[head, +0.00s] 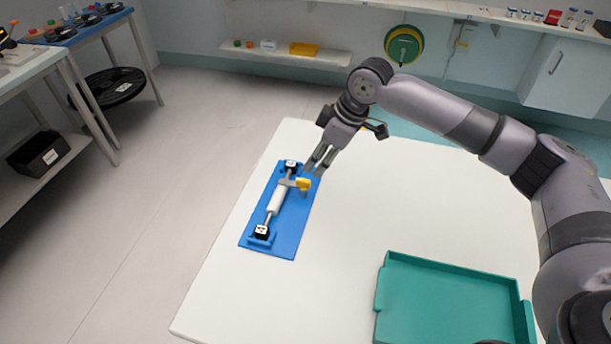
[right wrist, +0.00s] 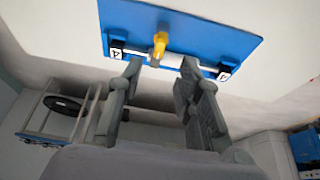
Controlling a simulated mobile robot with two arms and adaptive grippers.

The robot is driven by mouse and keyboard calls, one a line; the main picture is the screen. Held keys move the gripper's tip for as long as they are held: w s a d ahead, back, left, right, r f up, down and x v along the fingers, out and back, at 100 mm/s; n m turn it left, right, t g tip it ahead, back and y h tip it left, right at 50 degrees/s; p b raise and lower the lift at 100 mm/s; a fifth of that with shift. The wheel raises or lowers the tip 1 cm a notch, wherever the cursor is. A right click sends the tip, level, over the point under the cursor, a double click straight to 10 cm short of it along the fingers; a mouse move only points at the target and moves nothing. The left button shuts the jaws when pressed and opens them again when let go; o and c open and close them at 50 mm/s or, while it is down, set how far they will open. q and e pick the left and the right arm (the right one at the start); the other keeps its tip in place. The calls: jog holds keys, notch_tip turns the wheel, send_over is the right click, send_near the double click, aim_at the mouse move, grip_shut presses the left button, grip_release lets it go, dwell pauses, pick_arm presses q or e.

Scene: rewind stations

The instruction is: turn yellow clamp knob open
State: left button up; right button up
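The yellow clamp knob (head: 303,184) sits on a white roller (head: 278,199) mounted on a blue base plate (head: 291,236) on the white table. It also shows in the right wrist view (right wrist: 159,44), between the fingers and beyond their tips. My right gripper (head: 314,172) is above the far end of the plate, near the knob. In the right wrist view its two fingers (right wrist: 160,70) are apart with nothing between their tips, and no contact with the knob is visible. My left gripper is in neither view.
A teal tray (head: 455,268) stands on the table's near right part. Black-and-white marked blocks (head: 262,232) hold the roller's ends. The table (head: 225,290) is clear around the plate. Side tables stand at the left, and a wall shelf (head: 285,57) runs along the back.

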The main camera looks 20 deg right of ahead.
aim_at(304, 180)
jog(key=x, duration=0.8)
jog(key=shift+c, duration=0.2)
grip_shut()
